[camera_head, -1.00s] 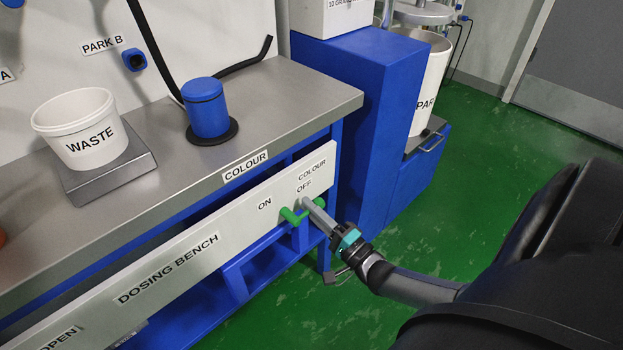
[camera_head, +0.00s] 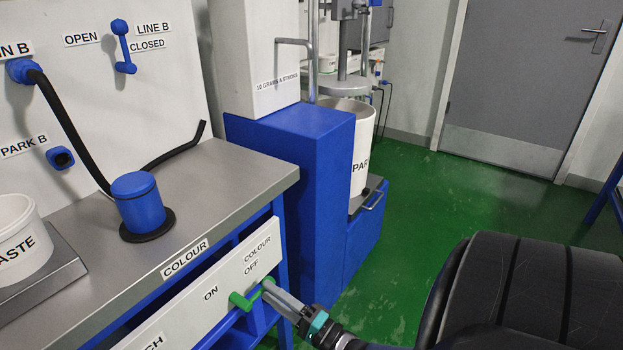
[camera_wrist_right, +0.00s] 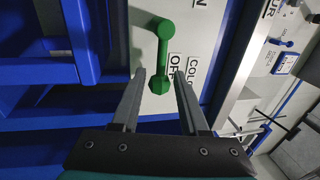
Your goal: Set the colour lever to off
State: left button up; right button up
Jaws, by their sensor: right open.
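The green colour lever (camera_head: 243,299) is on the front of the white panel, below the ON and OFF labels. In the right wrist view the lever (camera_wrist_right: 164,57) extends from a rounded end to a knob beside the OFF label. My right gripper (camera_head: 270,288) is at the lever's OFF-side end. In the right wrist view my right gripper (camera_wrist_right: 160,72) is open, with the knob between its fingers and a gap visible on each side. The head view partly hides the lever's end behind the fingers. My left gripper is out of view.
The steel bench (camera_head: 225,185) carries a blue capped cylinder (camera_head: 138,202) and a white WASTE bucket (camera_head: 20,245). A blue cabinet (camera_head: 290,165) stands right of the bench. Blue frame bars (camera_wrist_right: 85,40) lie close to the gripper. Green floor (camera_head: 440,200) is open to the right.

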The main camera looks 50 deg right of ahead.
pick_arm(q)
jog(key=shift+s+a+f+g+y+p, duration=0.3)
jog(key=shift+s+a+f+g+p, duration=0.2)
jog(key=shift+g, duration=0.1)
pick_arm(e)
jog(key=v, duration=1.2)
jog(key=shift+d, duration=0.1)
